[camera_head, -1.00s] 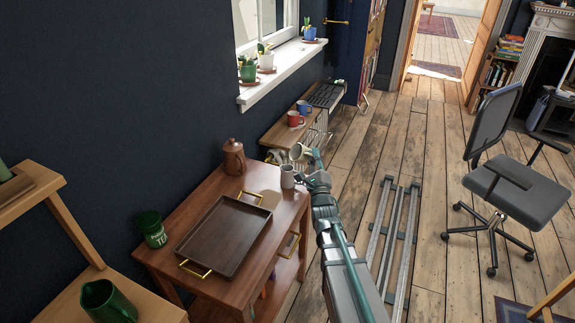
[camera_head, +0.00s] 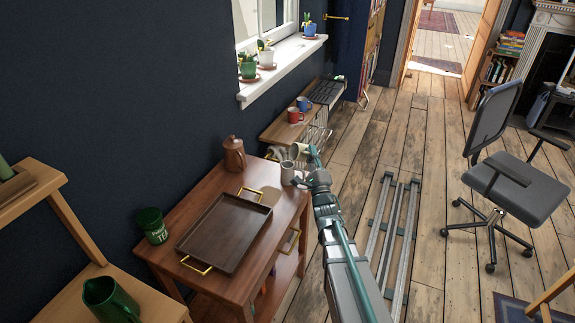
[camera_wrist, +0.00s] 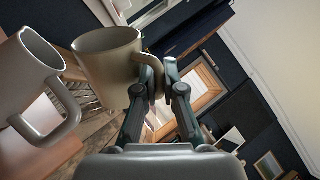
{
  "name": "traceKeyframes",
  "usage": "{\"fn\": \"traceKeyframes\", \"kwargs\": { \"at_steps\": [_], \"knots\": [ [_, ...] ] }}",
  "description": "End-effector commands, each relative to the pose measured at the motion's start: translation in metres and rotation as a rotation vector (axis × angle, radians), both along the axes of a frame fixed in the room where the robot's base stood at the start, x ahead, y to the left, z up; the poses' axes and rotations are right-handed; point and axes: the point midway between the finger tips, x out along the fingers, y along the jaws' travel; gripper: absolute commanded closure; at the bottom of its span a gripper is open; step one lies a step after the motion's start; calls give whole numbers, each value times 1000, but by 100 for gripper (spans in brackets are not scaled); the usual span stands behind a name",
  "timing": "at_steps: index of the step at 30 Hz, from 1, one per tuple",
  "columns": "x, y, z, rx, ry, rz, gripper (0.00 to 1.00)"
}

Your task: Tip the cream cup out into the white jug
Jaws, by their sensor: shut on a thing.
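The cream cup (camera_head: 295,151) is in my gripper (camera_head: 311,158), just behind and above the white jug in the head view. The white jug (camera_head: 287,173) stands upright at the far right corner of the wooden side table (camera_head: 200,204). In the wrist view, my gripper (camera_wrist: 161,66) is shut on the handle of the cream cup (camera_wrist: 108,68). The white jug (camera_wrist: 22,75) shows there at the left, close beside the cup, with its handle towards the cup. The contents of both vessels are hidden, and the cup's exact tilt is hard to tell.
A dark tray with brass handles (camera_head: 224,233) fills the table's middle. A brown lidded pot (camera_head: 234,154) stands behind it, and a green tin (camera_head: 151,225) at the left. A low shelf holds a red mug (camera_head: 294,115) and a blue mug (camera_head: 304,104).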

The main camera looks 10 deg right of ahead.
Motion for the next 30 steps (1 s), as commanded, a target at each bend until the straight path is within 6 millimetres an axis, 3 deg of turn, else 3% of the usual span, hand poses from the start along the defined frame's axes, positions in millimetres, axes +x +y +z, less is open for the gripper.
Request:
{"fn": "traceKeyframes", "kwargs": {
  "at_steps": [30],
  "knots": [
    [-2, 9, 8, -141, -50, -6, 100]
  ]
}}
